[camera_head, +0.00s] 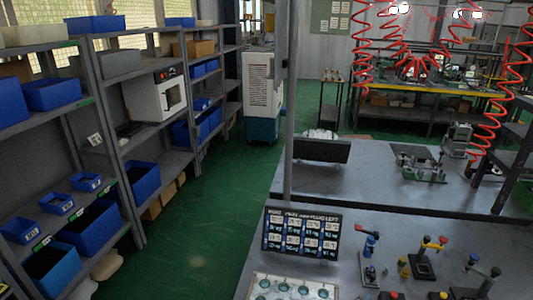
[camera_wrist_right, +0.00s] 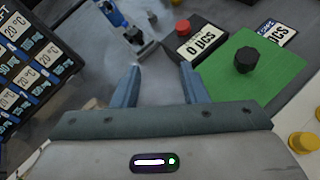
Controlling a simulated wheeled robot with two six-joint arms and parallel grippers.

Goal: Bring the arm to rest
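My right gripper (camera_wrist_right: 160,70) shows in the right wrist view with its two fingers apart and nothing between them. Beyond the fingertips is the grey bench top. A blue-handled valve piece (camera_wrist_right: 118,18) stands past the left finger. No arm or gripper of mine shows in the head view, so my left gripper is out of sight.
In the head view, a dark display board (camera_head: 301,232) stands on the bench (camera_head: 370,215). A pale tray (camera_head: 258,279) with round green items is in front, and several valve blocks, one yellow-handled (camera_head: 425,262), stand to the right. Shelves with blue bins (camera_head: 98,228) line the left.

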